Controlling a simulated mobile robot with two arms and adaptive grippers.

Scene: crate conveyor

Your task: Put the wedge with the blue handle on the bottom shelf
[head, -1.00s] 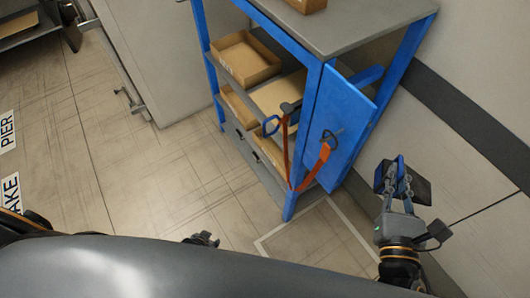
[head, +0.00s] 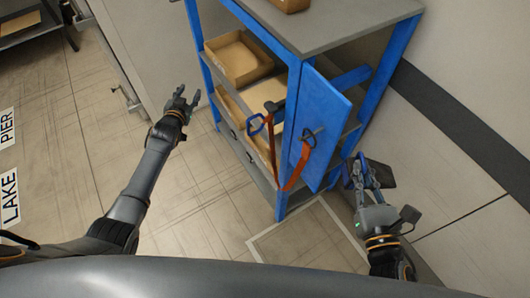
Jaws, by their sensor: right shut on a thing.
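The wedge (head: 384,175) is a dark block with a blue handle (head: 348,170). My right gripper (head: 364,177) is shut on it and holds it at the right of the shelf unit. The fingers hide part of the handle. The shelf unit (head: 335,22) has a blue frame and a grey top. Its lower levels are partly hidden by a blue panel (head: 324,118) at the near end, so I cannot see the whole bottom shelf. My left gripper (head: 182,97) is open and empty, left of the unit, apart from it.
Open cardboard boxes (head: 240,63) stand on the unit's shelves. A wall (head: 455,75) stands close on the right. The floor (head: 75,140) at the left is clear.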

